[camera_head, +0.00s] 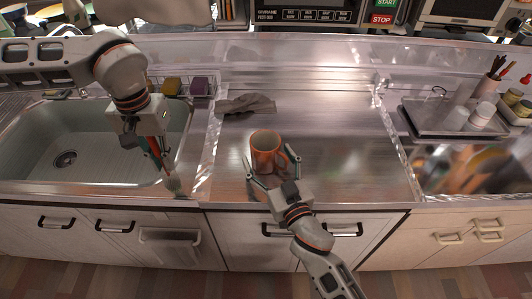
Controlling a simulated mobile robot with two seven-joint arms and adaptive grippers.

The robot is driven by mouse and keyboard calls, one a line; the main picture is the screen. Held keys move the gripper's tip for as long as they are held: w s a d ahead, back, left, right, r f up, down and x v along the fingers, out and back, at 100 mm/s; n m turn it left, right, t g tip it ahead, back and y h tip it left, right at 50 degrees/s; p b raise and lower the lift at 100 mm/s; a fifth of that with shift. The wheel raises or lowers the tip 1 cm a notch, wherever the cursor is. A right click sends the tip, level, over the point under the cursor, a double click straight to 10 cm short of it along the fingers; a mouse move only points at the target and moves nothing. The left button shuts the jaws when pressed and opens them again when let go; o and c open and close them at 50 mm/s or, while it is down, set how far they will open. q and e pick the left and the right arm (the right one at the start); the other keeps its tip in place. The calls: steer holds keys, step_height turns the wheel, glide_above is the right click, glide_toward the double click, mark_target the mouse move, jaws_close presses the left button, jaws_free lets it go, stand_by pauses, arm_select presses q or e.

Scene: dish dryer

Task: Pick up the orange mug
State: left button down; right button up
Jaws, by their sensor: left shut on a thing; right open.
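The orange mug (263,148) stands upright on the metal counter, near its front edge, with its open top facing up. My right gripper (270,168) comes from the front and is open, its fingers on either side of the mug's lower part. I cannot tell whether the fingers touch it. My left gripper (157,152) hangs over the right end of the sink, shut on a thin brush-like tool (173,184) that points down. The tool is small and partly hidden by the gripper.
A grey cloth (246,104) lies behind the mug. The sink (65,158) is at left, and a yellow sponge (172,86) and a purple sponge (199,86) sit behind it. A tray (430,120) with cups is at right. The counter right of the mug is clear.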

mark_target(159, 155)
steer(key=shift+x, duration=0.9)
steer(key=c, duration=1.5)
